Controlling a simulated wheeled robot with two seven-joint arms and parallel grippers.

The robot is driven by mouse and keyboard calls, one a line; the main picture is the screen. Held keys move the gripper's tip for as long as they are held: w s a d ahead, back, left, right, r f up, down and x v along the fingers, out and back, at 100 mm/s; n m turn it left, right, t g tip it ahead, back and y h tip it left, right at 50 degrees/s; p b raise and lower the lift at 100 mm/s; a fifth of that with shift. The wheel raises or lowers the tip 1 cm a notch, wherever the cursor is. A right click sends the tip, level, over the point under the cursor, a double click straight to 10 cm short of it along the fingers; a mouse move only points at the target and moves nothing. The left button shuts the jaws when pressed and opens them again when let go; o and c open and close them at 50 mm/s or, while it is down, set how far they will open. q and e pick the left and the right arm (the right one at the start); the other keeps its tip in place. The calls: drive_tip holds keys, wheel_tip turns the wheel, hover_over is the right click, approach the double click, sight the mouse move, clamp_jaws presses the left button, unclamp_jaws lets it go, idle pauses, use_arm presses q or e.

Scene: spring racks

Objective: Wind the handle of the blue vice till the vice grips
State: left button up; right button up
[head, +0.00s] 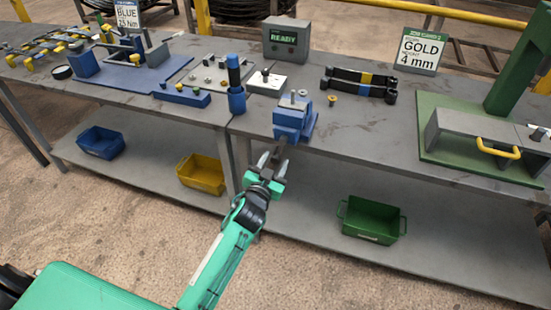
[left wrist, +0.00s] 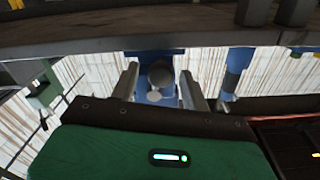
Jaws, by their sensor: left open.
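The blue vice (head: 290,119) stands at the front edge of the grey bench, with small light metal parts at its top. My left gripper (head: 273,164) is open just in front of and below the vice, fingers pointing at it. In the left wrist view the vice (left wrist: 146,57) shows between the two spread fingers (left wrist: 160,88). A round grey end (left wrist: 160,75), perhaps the handle's hub, faces the camera between the fingers, with no contact visible. The handle bar itself I cannot make out clearly. My right gripper is out of view.
A blue upright tool (head: 236,98) stands left of the vice, and a brass-coloured piece (head: 332,100) lies right of it. Black bars (head: 358,84) and a READY box (head: 286,40) are behind. Below, the shelf (head: 300,215) holds a yellow bin (head: 202,174) and a green bin (head: 371,220).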

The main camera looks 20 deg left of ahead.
use_arm(q)
drive_tip(key=shift+w, duration=0.8)
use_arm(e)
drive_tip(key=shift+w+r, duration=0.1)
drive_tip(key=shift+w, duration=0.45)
use_arm(q)
drive_tip(key=shift+c, duration=0.3)
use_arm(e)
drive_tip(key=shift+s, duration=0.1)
use_arm(q)
drive_tip(key=c, duration=0.7)
drive_tip(key=shift+c, duration=0.9)
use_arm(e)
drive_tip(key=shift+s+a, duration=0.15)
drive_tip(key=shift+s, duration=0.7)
